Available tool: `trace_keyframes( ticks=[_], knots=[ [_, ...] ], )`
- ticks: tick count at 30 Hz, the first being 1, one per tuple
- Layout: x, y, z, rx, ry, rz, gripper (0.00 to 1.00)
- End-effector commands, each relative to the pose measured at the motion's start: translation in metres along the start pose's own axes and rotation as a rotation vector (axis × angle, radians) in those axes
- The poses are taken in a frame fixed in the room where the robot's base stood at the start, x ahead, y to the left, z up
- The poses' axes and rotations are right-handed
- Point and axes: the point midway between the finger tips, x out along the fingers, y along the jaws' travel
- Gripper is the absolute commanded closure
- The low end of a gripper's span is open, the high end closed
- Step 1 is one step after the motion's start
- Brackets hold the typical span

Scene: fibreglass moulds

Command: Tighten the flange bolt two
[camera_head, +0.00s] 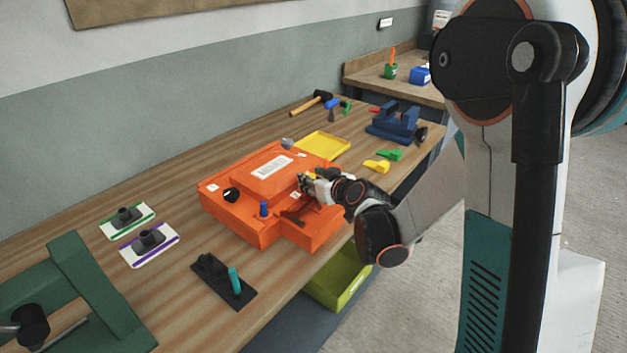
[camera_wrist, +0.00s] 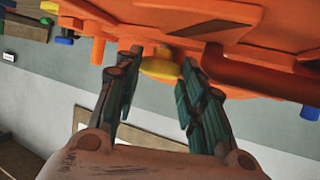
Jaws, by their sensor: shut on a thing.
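The orange mould (camera_head: 235,213) sits on the workbench in the head view and fills the upper part of the wrist view (camera_wrist: 205,20). My gripper (camera_head: 310,181) reaches over its right side. In the wrist view, my fingers (camera_wrist: 160,68) stand on both sides of a yellow bolt head (camera_wrist: 158,64) and are shut on it. The bolt head lies against the mould. In the head view my gripper mostly hides it. A blue bolt (camera_head: 264,209) and a black knob (camera_head: 231,195) stand elsewhere on the mould. I cannot read which bolt is number two.
A yellow tray (camera_head: 322,145), a blue vise (camera_head: 393,123) and a mallet (camera_head: 311,103) lie behind the mould. Yellow (camera_head: 377,167) and green (camera_head: 389,155) pieces lie at right. A black holder with a teal peg (camera_head: 224,281) stands in front. The bench's left-back area is clear.

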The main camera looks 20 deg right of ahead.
Motion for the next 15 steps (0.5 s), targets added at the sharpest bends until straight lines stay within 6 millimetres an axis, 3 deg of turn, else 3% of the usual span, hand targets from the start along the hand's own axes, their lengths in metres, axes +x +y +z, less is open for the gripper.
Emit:
trace_keyframes(
  ticks=[10,11,12,13,15],
  knots=[
    [-0.0002,0.0002,0.0007,0.000,-0.002,0.001,0.87],
    [-0.0002,0.0002,0.0007,0.000,-0.002,0.001,0.58],
    [-0.0002,0.0002,0.0007,0.000,-0.002,0.001,0.49],
    [-0.0002,0.0002,0.0007,0.000,-0.002,0.001,0.43],
    [-0.0001,0.0001,0.0006,0.000,-0.001,0.001,0.43]
  ],
)
